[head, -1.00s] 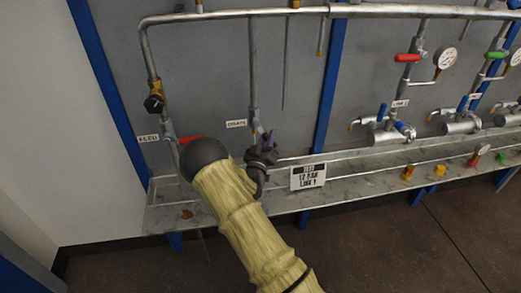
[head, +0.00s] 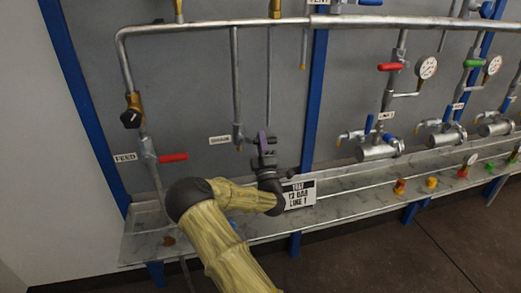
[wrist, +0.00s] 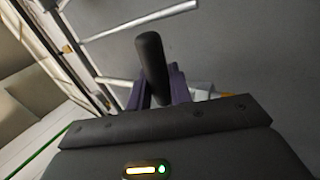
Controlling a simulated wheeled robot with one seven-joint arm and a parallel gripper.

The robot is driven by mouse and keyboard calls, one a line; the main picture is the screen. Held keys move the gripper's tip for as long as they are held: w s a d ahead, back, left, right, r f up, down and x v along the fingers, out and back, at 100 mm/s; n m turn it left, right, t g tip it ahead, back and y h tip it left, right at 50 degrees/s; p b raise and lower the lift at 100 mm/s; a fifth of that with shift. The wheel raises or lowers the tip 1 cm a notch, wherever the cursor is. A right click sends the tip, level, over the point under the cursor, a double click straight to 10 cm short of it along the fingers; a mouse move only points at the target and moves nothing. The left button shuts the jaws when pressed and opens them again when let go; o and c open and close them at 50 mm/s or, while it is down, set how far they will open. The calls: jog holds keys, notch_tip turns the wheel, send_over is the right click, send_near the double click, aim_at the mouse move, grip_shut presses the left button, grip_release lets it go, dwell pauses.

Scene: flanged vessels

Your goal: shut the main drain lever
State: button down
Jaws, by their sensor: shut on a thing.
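The drain pipe (head: 237,90) comes down to a small valve (head: 238,134) beside the drain label (head: 219,140). My gripper (head: 263,138), with purple fingers, is just to the right of this valve. In the wrist view my gripper (wrist: 160,88) is shut on a black cylindrical handle (wrist: 151,60), which sticks up between the fingers. It appears to be the drain lever, but in the head view my gripper hides it, so its exact angle cannot be told.
The feed valve with a red lever (head: 173,157) is to the left, above my arm. A test sign (head: 299,194) stands on the metal shelf (head: 345,190) close to my wrist. Vessels with blue levers (head: 378,148) stand to the right.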

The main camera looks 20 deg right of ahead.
jog(key=shift+r+n+y, duration=0.25)
jog(key=shift+n+y, duration=0.55)
jog(key=shift+n, duration=0.4)
jog(key=c, duration=1.3)
grip_release()
jog(key=shift+s, duration=0.1)
jog(key=shift+b+v, duration=2.15)
jog(key=shift+v, duration=6.45)
jog(key=shift+f, duration=0.2)
